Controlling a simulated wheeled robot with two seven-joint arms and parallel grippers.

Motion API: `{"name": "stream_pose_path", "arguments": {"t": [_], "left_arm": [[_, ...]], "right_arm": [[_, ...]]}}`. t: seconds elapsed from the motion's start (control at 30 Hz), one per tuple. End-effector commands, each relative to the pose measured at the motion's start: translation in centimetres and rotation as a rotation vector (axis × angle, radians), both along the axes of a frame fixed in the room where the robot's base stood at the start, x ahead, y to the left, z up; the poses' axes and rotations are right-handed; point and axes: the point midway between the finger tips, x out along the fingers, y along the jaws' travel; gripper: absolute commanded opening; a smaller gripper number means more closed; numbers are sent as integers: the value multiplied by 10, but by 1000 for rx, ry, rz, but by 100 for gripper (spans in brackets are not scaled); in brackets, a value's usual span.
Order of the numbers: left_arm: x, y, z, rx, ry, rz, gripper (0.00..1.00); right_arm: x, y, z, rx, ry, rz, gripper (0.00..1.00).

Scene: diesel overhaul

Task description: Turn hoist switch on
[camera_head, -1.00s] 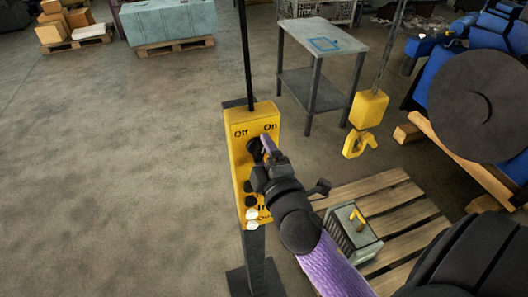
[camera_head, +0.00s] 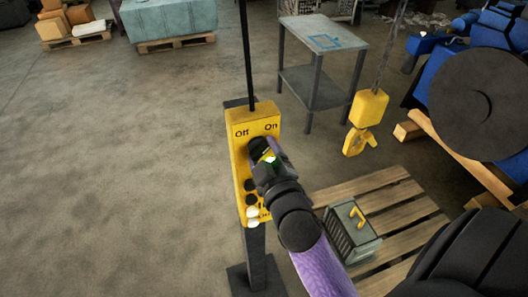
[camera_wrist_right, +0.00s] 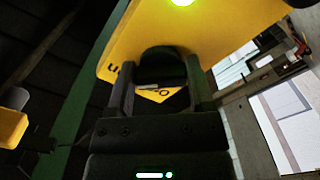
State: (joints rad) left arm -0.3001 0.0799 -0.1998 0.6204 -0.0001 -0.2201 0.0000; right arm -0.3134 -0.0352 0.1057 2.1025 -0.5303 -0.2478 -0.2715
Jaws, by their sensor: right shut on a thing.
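The yellow hoist control box (camera_head: 240,158) stands on a dark post, with "Off" and "On" printed at its top left and right. Its black rotary switch (camera_head: 258,144) sits below the labels, partly covered by my right gripper (camera_head: 264,158). In the right wrist view the fingers of my right gripper (camera_wrist_right: 160,95) are on both sides of the black switch knob (camera_wrist_right: 160,65), shut on it. A bright green light (camera_wrist_right: 183,2) glows on the yellow box at the top edge there. The switch pointer's exact direction is hidden. My left gripper is out of view.
Black and white buttons (camera_head: 251,212) sit lower on the box. A yellow hoist hook (camera_head: 358,141) hangs to the right. A wooden pallet (camera_head: 395,215) carries a grey box (camera_head: 352,236). A metal table (camera_head: 322,38) stands behind. Floor at left is clear.

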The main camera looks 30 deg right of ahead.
Motion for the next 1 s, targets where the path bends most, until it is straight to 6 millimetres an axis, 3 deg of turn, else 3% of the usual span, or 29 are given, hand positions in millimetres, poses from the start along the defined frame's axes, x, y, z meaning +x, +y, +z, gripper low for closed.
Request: {"name": "stream_pose_path", "arguments": {"t": [0.37,0.4,0.53,0.83,1.0], "left_arm": [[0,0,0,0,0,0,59],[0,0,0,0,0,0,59],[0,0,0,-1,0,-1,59],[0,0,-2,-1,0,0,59],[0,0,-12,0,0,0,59]], "right_arm": [[0,0,-1,4,3,-1,9],[0,0,-1,4,3,-1,74],[0,0,-1,2,2,-1,100],[-6,2,-2,4,2,0,100],[-39,9,-5,5,5,-1,100]]}}
